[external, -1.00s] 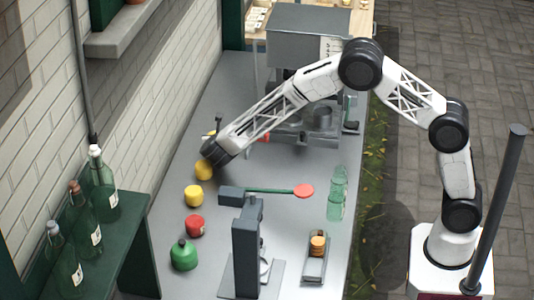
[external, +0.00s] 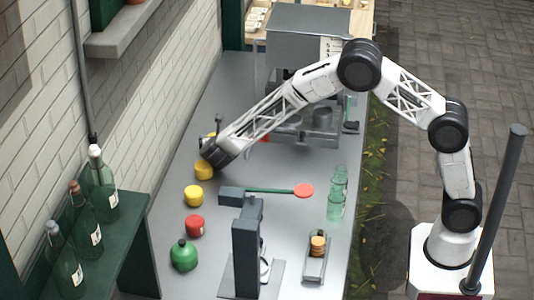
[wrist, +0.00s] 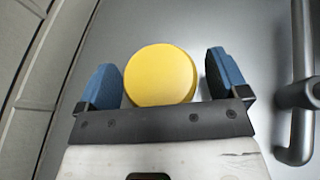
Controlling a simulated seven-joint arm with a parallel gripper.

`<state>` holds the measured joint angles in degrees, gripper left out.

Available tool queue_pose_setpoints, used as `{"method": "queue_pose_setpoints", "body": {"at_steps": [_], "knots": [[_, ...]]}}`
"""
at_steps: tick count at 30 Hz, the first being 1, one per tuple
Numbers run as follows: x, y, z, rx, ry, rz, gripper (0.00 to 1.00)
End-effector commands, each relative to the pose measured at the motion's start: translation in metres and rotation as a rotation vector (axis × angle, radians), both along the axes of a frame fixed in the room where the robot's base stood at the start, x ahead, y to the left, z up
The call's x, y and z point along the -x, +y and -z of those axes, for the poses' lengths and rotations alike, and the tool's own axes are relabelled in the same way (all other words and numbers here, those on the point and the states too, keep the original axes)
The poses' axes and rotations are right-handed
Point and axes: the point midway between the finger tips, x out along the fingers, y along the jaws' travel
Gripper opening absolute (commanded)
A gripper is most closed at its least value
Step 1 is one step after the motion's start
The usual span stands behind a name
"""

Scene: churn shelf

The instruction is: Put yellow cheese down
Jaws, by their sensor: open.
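A round yellow cheese (wrist: 161,76) lies on the grey counter between the two blue fingers of my gripper (wrist: 163,78) in the wrist view. The fingers are open, with a gap showing on each side of the cheese. In the external view this cheese (external: 204,170) is at the far end of a row along the wall side, partly hidden by my gripper (external: 212,154). A second yellow round piece (external: 193,196) sits just nearer in the same row.
A red round piece (external: 195,226) and a green round one (external: 183,255) continue the row. A dark stand (external: 245,250), a green stick with a red disc (external: 304,190), and green glasses (external: 336,205) stand to the right. A grey machine (external: 308,35) is behind.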

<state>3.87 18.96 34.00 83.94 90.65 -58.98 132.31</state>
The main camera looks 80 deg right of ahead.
Motion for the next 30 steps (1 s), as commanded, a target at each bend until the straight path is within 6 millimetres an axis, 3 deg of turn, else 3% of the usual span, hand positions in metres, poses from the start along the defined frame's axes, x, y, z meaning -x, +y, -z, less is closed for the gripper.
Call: {"method": "queue_pose_setpoints", "body": {"at_steps": [8,30], "knots": [[0.003,0.010,-0.007,0.001,-0.001,-0.001,0.92],[0.032,0.098,-0.046,0.000,0.000,-0.001,0.92]]}}
